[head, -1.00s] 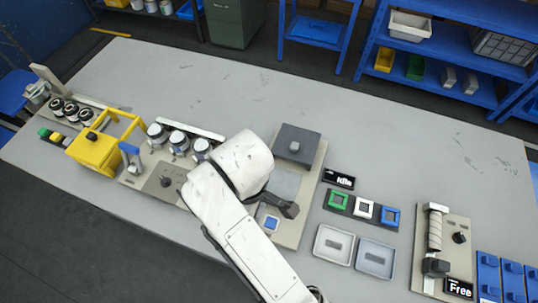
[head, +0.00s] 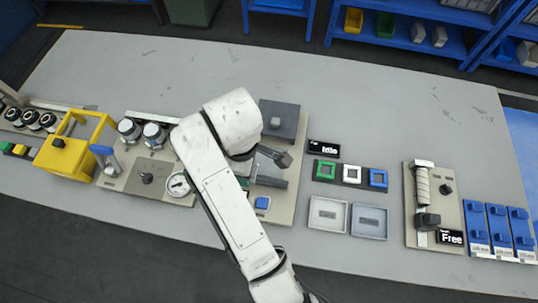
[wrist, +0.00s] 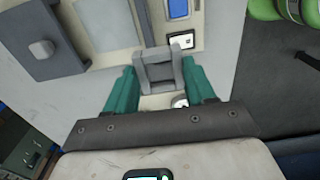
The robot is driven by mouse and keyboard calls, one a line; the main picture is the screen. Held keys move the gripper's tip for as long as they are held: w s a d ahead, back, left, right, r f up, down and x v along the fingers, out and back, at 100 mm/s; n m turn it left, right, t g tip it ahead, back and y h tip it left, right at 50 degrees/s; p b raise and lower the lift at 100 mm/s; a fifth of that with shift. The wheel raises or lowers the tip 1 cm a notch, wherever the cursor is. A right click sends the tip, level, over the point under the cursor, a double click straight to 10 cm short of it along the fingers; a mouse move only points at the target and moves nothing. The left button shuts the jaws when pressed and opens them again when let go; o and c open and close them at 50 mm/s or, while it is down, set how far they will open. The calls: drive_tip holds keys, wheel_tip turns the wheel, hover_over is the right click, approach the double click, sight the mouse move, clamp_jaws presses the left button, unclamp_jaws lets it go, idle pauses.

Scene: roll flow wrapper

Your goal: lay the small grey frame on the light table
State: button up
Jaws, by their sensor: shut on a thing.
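The small grey frame (wrist: 159,72) is held between the teal fingers of my gripper (wrist: 162,84) in the wrist view. In the head view my arm hides the frame and nearly all of the gripper. A flat pale grey panel (wrist: 110,22) on a beige base plate looks like the light table. It shows partly in the head view (head: 268,172), beside my wrist. In the wrist view the frame appears just off the panel's lower right corner, over the beige plate. The height of the frame above the plate is hard to tell.
A dark grey block (head: 280,118) stands behind the panel, with a blue square (head: 262,203) in front. To the right are green (head: 325,170), white and blue square pieces and two shallow trays (head: 328,214). A yellow handled box (head: 66,150) and round gauge (head: 178,185) lie left.

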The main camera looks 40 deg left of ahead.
drive_tip(key=b, duration=0.5)
hover_over(269, 161)
drive_tip(key=s, duration=0.1)
wheel_tip(269, 161, down, 7)
drive_tip(key=shift+d+r, duration=0.15)
drive_tip(key=shift+r, duration=0.05)
drive_tip(key=shift+w+f, duration=0.5)
drive_tip(key=shift+f, duration=1.8)
drive_tip(key=shift+f, duration=0.1)
drive_tip(key=o, duration=1)
drive_tip(key=shift+r+p, duration=0.6)
drive_tip(key=shift+r, duration=5.55)
